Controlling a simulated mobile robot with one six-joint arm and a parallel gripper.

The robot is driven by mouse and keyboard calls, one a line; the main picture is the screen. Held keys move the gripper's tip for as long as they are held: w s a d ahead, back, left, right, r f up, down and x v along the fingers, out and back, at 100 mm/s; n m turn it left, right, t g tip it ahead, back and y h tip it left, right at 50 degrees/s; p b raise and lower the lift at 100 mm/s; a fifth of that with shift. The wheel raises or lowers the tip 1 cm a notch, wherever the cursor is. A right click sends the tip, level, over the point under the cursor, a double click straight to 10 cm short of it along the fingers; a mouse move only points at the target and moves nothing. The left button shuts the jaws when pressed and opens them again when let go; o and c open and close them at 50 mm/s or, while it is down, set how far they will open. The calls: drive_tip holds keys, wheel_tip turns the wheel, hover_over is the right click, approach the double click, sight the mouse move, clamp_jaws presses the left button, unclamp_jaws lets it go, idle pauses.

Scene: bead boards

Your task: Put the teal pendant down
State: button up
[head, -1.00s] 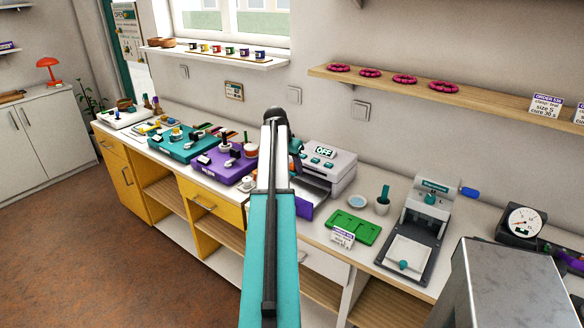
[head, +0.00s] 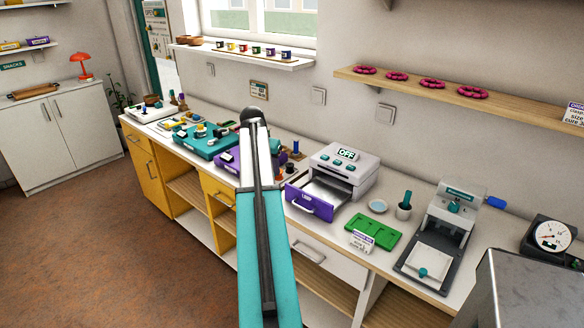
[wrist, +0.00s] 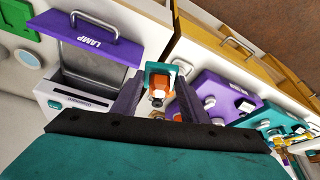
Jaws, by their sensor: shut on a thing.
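In the wrist view my gripper (wrist: 157,88) has its two purple fingers closed on a small teal piece, which I take to be the teal pendant (wrist: 150,72). An orange part and a grey tip show in front of the teal; whether they belong to it, I cannot tell. The held piece is above the bench, left of the purple board (wrist: 218,100) and beside the lamp's open drawer. In the head view my arm hides the gripper and the pendant.
The lamp box (head: 343,172) reads OFF, and its purple drawer (head: 311,203) is open. Right of it are a green tray (head: 375,238) with a card, a small dish (head: 378,206), a cup (head: 403,211), a press (head: 443,230) and a dial scale (head: 550,238). A teal board (head: 205,142) lies left.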

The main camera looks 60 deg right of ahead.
drive_tip(key=w+a+r+n+t, duration=0.1)
drive_tip(key=w+a+n, duration=0.2)
drive_tip(key=w+a, duration=0.6)
drive_tip(key=w+a+r+n+t+y, duration=0.1)
drive_tip(key=w+a+n, duration=0.3)
drive_tip(key=a, duration=0.8)
drive_tip(key=w+a+r+n+t, duration=0.1)
drive_tip(key=w+a, duration=0.6)
drive_tip(key=a, duration=0.4)
drive_tip(key=w+a+r+n+t+y, duration=0.1)
drive_tip(key=a+n, duration=0.8)
drive_tip(key=a, duration=2.7)
drive_tip(key=shift+w+r+y, duration=0.3)
drive_tip(key=shift+r+y, duration=0.5)
drive_tip(key=shift+y, duration=0.4)
